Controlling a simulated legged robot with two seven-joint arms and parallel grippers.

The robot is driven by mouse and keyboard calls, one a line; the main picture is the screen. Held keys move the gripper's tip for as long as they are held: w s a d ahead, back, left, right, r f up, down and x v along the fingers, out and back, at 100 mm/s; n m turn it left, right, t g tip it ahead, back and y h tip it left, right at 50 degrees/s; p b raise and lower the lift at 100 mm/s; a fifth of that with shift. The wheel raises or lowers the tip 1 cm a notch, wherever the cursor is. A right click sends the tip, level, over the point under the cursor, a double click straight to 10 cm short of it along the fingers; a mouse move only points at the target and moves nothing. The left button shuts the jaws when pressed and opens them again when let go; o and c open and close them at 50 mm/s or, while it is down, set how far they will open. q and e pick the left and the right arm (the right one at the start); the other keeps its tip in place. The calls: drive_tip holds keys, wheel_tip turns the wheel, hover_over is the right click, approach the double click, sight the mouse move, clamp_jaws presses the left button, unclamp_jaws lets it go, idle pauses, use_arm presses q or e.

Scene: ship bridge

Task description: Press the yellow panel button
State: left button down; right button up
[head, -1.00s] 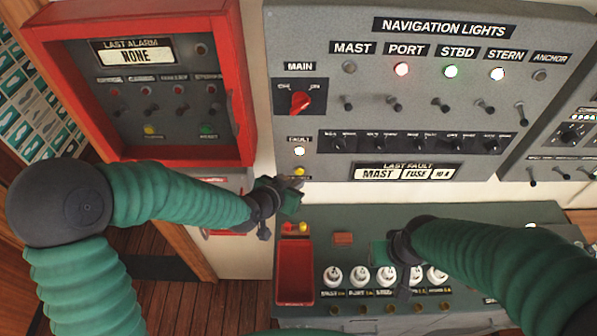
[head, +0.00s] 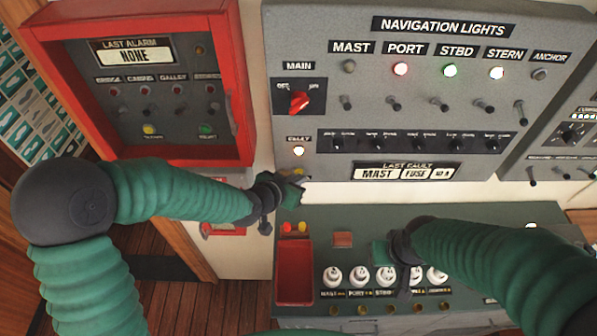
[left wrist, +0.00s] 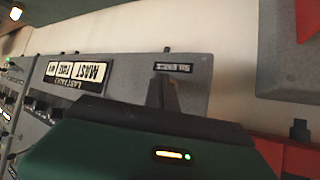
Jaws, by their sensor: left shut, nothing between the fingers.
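The grey navigation lights panel (head: 310,40) has a small yellow button (head: 299,171) at its lower left, below the white fault light. Only a sliver of the button shows above my left gripper (head: 294,184). That gripper is shut and empty, its tips at the button; I cannot tell whether they touch it.
A red-framed alarm box (head: 245,90) at left has its own yellow button (head: 149,129). The green bench (head: 450,220) below carries a red tray (head: 295,290), small red and yellow parts and several white fuses (head: 358,276). Toggle switches jut from the panel.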

use_arm(q)
drive_tip(key=shift+w, duration=0.25)
idle(0.4)
drive_tip(key=shift+s, duration=0.85)
drive_tip(key=s, duration=0.5)
idle(0.3)
idle(0.4)
